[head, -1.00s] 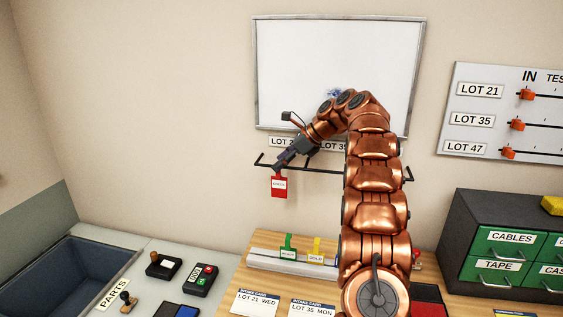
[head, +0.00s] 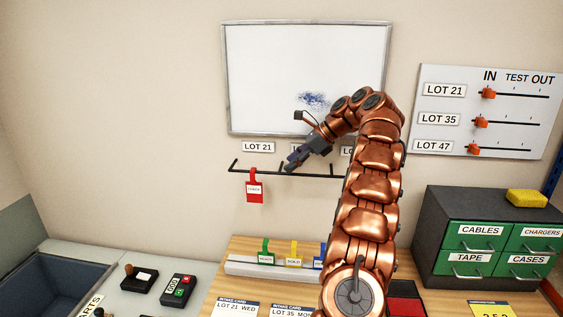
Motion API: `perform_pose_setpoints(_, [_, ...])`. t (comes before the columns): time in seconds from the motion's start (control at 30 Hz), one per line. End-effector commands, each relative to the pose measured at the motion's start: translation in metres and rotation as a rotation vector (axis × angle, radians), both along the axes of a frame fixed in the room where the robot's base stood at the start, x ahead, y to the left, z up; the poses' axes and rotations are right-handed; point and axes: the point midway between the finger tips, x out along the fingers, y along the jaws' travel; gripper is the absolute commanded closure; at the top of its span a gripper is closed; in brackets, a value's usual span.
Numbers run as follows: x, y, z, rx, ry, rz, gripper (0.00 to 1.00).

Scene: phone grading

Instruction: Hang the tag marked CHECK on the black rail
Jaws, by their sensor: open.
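The red tag (head: 255,190) with a white label hangs from the left part of the black rail (head: 270,171) on the wall. Its label is too small to read with certainty, though it looks like CHECK. My gripper (head: 290,167) is open and empty. It is to the right of the tag and apart from it, in front of the rail. My arm hides the right part of the rail.
A green tag (head: 266,253), a yellow tag (head: 294,256) and a partly hidden blue tag (head: 319,262) stand in a pale holder (head: 240,265) on the desk. A whiteboard (head: 300,60) is above the rail. A drawer cabinet (head: 440,210) stands at the right.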

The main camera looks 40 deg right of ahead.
Motion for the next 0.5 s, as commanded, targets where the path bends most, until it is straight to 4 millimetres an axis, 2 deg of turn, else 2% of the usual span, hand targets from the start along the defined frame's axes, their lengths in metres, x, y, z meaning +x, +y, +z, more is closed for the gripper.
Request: perform_pose_setpoints(0.5, [-0.014, -0.014, 0.001, -0.003, 0.000, -0.003, 0.39])
